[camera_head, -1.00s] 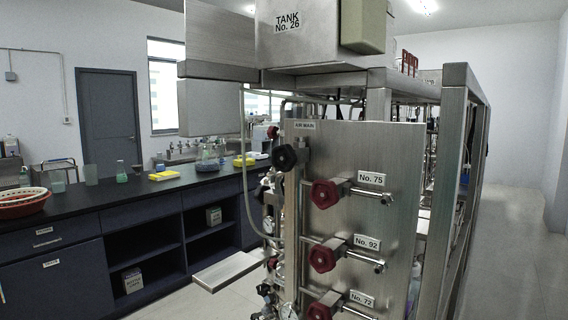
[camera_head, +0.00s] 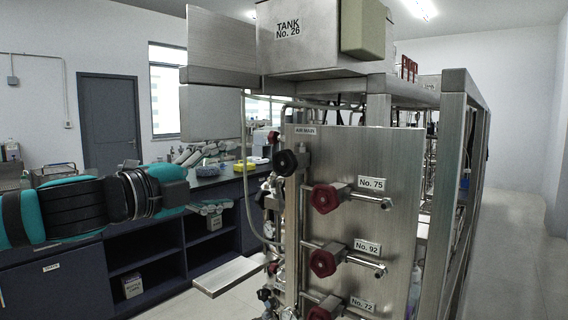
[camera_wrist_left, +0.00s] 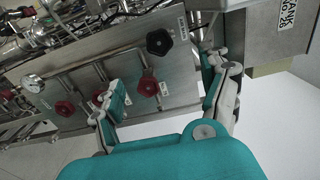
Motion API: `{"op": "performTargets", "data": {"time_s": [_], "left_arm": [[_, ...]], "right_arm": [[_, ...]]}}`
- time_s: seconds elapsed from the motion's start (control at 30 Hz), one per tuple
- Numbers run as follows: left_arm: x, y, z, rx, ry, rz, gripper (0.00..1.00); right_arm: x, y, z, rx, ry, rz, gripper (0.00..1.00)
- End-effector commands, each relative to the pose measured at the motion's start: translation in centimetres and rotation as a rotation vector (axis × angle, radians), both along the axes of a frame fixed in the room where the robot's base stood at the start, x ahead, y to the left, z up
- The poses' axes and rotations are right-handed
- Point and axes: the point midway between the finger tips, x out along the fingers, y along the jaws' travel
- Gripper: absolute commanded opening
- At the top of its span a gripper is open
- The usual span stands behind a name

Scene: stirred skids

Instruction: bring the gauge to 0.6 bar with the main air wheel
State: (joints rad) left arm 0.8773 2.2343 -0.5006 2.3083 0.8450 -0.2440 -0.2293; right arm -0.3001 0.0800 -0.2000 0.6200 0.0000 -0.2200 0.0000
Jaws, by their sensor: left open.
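The main air wheel (camera_head: 287,162) is a dark round hand wheel beside the AIR MAIN label, on the skid's steel panel. It also shows in the left wrist view (camera_wrist_left: 159,41), ahead of and between the fingers. A round white gauge (camera_wrist_left: 32,84) sits at the left of the wrist view, its reading too small to tell. My left gripper (camera_head: 232,175) is open and empty, to the left of the wheel and apart from it. Both its fingers show in the left wrist view (camera_wrist_left: 160,75). My right gripper is not in view.
Red hand wheels No. 75 (camera_head: 326,198), No. 92 (camera_head: 323,263) and No. 72 (camera_head: 325,309) stick out from the panel near the air wheel. The TANK No. 26 box (camera_head: 295,45) overhangs above. A dark bench (camera_head: 228,181) with glassware stands behind my left arm.

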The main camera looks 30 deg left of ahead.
Motion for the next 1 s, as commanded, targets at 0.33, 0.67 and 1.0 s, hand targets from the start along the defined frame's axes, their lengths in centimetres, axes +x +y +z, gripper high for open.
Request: {"op": "performTargets", "data": {"time_s": [0.33, 0.67, 1.0], "left_arm": [[4.7, -0.5, 0.1, -0.006, 0.005, -0.007, 0.79], [9.3, -0.7, 0.6, -0.009, 0.001, -0.004, 0.79], [12.4, -0.8, 0.7, -0.012, -0.003, 0.002, 0.79]], "right_arm": [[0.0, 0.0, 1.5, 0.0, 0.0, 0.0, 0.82], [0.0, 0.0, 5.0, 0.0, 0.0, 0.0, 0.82], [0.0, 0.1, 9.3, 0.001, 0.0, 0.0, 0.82]]}}
